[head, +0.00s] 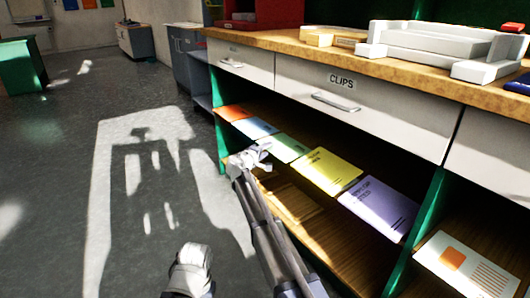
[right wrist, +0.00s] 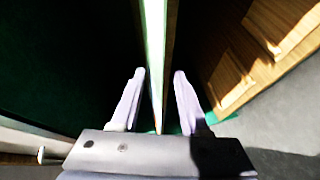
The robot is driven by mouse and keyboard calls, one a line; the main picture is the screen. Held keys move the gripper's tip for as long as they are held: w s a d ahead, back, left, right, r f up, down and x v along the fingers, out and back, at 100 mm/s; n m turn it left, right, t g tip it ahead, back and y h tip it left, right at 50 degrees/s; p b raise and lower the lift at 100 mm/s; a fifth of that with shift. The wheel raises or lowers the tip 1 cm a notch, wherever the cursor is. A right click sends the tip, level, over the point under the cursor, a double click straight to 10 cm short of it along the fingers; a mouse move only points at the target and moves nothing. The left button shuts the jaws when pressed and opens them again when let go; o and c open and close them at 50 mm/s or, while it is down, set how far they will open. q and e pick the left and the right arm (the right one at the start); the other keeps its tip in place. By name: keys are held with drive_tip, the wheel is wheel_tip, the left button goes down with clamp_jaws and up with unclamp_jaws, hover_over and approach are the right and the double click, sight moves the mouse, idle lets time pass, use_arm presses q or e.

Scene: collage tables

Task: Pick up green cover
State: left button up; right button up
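The green cover (head: 284,147) lies on the open wooden shelf under the drawers, between a blue cover and a yellow one. My right gripper (head: 250,157) is at the shelf's front, by the near left end of the green cover. In the right wrist view my right gripper (right wrist: 159,74) is open, its two pale fingers apart. A thin light-green strip, which looks like the green cover seen edge-on (right wrist: 154,35), runs between the fingers, with a gap visible on each side.
An orange cover (head: 234,113), the blue cover (head: 254,128), the yellow cover (head: 327,171) and a purple cover (head: 378,207) lie in a row on the shelf. A green divider (head: 417,233) stands right of the purple one. A drawer (head: 360,110) marked CLIPS is above. The floor at left is clear.

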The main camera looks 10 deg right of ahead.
clamp_jaws()
idle(0.5)
use_arm(q)
drive_tip(key=shift+a, duration=0.9)
use_arm(e)
drive_tip(key=shift+s+a, duration=0.25)
drive_tip(key=shift+a, duration=0.4)
drive_tip(key=shift+s+a, duration=0.2)
drive_tip(key=shift+a, duration=0.4)
unclamp_jaws()
use_arm(q)
drive_tip(key=shift+r+p, duration=0.85)
use_arm(e)
drive_tip(key=shift+v, duration=3.9)
drive_tip(key=shift+c, duration=0.3)
